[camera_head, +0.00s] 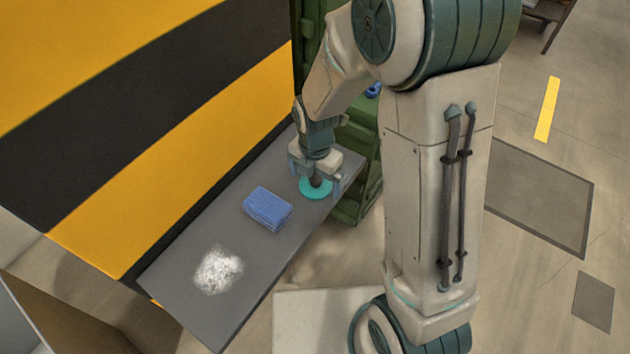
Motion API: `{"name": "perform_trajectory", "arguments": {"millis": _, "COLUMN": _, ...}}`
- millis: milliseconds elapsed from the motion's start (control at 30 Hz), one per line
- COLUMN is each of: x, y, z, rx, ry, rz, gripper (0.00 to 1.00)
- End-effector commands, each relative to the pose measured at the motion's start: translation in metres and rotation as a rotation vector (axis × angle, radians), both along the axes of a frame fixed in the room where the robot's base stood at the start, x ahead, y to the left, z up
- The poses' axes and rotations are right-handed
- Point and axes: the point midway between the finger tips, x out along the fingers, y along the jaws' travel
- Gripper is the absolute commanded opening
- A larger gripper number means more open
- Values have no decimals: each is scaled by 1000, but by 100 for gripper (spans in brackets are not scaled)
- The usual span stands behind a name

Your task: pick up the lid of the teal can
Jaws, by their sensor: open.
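The teal can's lid (311,194) shows as a round teal disc near the far right end of a narrow grey bench. A dark, brownish upright piece, perhaps its knob, stands at its middle. The can's body cannot be told apart from this high angle. My gripper (317,181) points down right over the disc, with its fingers open on either side of the dark piece. I cannot tell whether the fingers touch it. My gripper and wrist hide the back part of the disc.
A blue folded cloth or block (268,208) lies on the grey bench (190,318), left of the lid. A whitish patch (218,270) marks the bench nearer its front left end. A yellow-and-black striped wall (150,150) runs along the back. A green rack (362,150) stands beyond the right end.

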Motion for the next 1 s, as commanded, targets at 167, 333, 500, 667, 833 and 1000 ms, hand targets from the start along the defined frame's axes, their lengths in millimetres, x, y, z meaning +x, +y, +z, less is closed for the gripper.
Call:
{"name": "perform_trajectory", "arguments": {"millis": 167, "x": 0, "y": 0, "z": 0, "rx": 0, "ry": 0, "rz": 0, "gripper": 100}}
{"name": "perform_trajectory", "arguments": {"millis": 333, "x": 0, "y": 0, "z": 0, "rx": 0, "ry": 0, "rz": 0, "gripper": 61}}
{"name": "perform_trajectory", "arguments": {"millis": 500, "x": 0, "y": 0, "z": 0, "rx": 0, "ry": 0, "rz": 0, "gripper": 56}}
{"name": "perform_trajectory", "arguments": {"millis": 667, "x": 0, "y": 0, "z": 0, "rx": 1, "ry": -1, "rz": 0, "gripper": 56}}
{"name": "perform_trajectory", "arguments": {"millis": 833, "x": 1, "y": 0, "z": 7, "rx": 1, "ry": -2, "rz": 0, "gripper": 56}}
{"name": "perform_trajectory", "arguments": {"millis": 1000, "x": 1, "y": 0, "z": 26, "rx": 2, "ry": -5, "rz": -2, "gripper": 56}}
